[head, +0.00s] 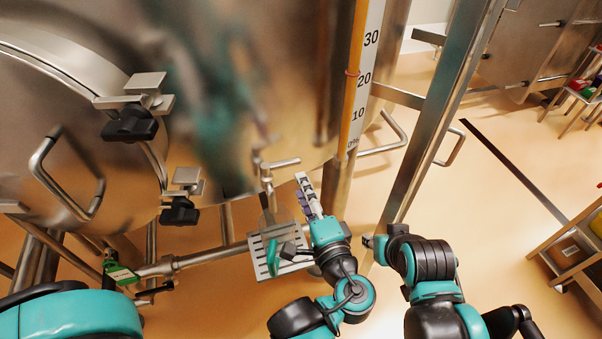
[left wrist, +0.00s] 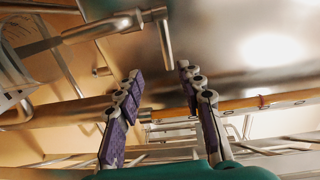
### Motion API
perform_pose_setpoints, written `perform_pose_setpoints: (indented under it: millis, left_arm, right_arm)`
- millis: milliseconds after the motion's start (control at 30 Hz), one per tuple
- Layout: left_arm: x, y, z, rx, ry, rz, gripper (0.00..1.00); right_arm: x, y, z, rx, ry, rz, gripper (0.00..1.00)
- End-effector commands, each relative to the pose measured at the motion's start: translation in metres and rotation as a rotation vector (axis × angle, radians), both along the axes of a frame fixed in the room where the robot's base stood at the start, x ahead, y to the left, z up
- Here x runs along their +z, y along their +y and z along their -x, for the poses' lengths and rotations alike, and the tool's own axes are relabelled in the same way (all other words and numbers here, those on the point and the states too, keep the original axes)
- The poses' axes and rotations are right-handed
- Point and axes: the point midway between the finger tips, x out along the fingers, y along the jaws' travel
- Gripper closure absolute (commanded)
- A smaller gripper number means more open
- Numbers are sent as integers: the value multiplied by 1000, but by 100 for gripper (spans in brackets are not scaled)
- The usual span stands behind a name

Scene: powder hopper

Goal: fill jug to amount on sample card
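A steel tap (head: 267,178) with a bar handle sticks out from the hopper's lower wall; it also shows in the left wrist view (left wrist: 118,26). My left gripper (head: 304,184) is just right of the tap, apart from it. In the left wrist view its purple-padded fingers (left wrist: 160,80) are spread with nothing between them. A clear, marked vessel, perhaps the jug (left wrist: 18,62), shows in part at the left edge there. A green piece (head: 272,258), perhaps its handle, stands over a slotted tray (head: 259,264). My right gripper (head: 374,243) is small and partly hidden. I cannot make out a sample card.
The steel hopper (head: 290,90) fills the upper left, with a gauge strip (head: 362,85) marked 10, 20, 30 and a red marker slightly above 20. A steel post (head: 435,125) stands right of it. A green tag (head: 121,274) hangs at a pipe.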

Motion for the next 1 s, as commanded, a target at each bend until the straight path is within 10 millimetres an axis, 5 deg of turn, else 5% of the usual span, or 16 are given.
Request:
perform_pose_setpoints:
  millis: [133, 700, 1000]
  left_arm:
    - [7, -11, 2, -20, -46, -27, 62]
    - [6, 13, -69, -17, -45, -27, 62]
    - [7, 16, -81, -20, -44, -27, 62]
  right_arm:
    - [0, 0, 0, 0, 0, 0, 64]
    - [-3, 0, 0, 0, 0, 0, 64]
    - [-4, 0, 0, 0, 0, 0, 64]
